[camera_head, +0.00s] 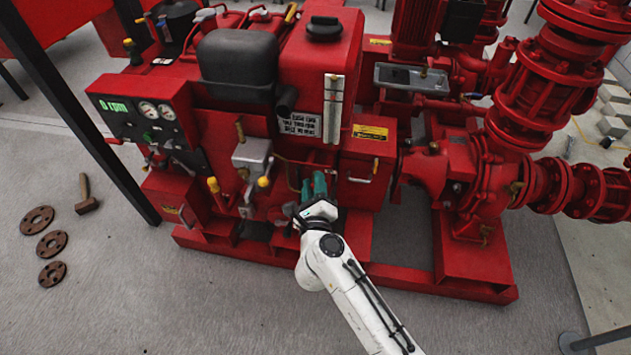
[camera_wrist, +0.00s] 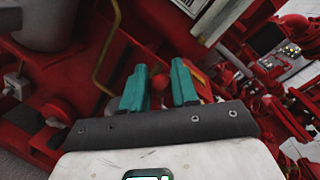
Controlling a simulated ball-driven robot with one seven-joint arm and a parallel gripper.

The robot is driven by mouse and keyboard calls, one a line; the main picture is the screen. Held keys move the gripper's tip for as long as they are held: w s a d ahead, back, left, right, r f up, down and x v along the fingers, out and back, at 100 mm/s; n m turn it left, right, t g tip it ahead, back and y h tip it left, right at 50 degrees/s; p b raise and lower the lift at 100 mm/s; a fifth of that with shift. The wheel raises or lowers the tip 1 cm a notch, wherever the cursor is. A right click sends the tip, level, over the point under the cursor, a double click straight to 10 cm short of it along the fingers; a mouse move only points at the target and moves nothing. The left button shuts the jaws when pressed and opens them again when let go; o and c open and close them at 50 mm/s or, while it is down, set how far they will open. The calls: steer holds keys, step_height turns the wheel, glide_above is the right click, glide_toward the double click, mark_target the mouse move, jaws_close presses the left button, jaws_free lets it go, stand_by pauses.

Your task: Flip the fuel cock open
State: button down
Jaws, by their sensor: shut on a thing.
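My gripper (camera_head: 313,184) reaches in at the lower front of the red pumpset, below the red fuel tank (camera_head: 312,62). In the wrist view its two teal fingers (camera_wrist: 159,78) stand a little apart with a small round red knob (camera_wrist: 159,83) between them. The fingers are shut on this knob, which looks like the fuel cock's handle. The rest of the cock is hidden behind the fingers and the gripper body. In the head view the knob is hidden by my gripper, and I cannot tell the cock's position.
A red box with a handle (camera_head: 362,176) stands close right of my gripper. A brass-coloured pipe (camera_wrist: 107,50) runs near the fingers. The floor in front (camera_head: 230,300) is clear.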

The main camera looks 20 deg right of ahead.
steer(key=p, duration=0.1)
steer(key=n+p, duration=0.1)
steer(key=p, duration=0.1)
steer(key=shift+w+a+n+g, duration=0.15)
steer(key=shift+n+g, duration=0.15)
steer(key=shift+f, duration=0.2)
steer(key=c, duration=1)
jaws_free()
steer(key=shift+c, duration=0.2)
steer(key=shift+o, duration=0.5)
steer(key=shift+a+r, duration=0.1)
steer(key=p+v, duration=0.2)
steer(key=v, duration=0.8)
steer(key=shift+s+a, duration=0.2)
steer(key=shift+s, duration=0.15)
steer(key=shift+o, duration=0.2)
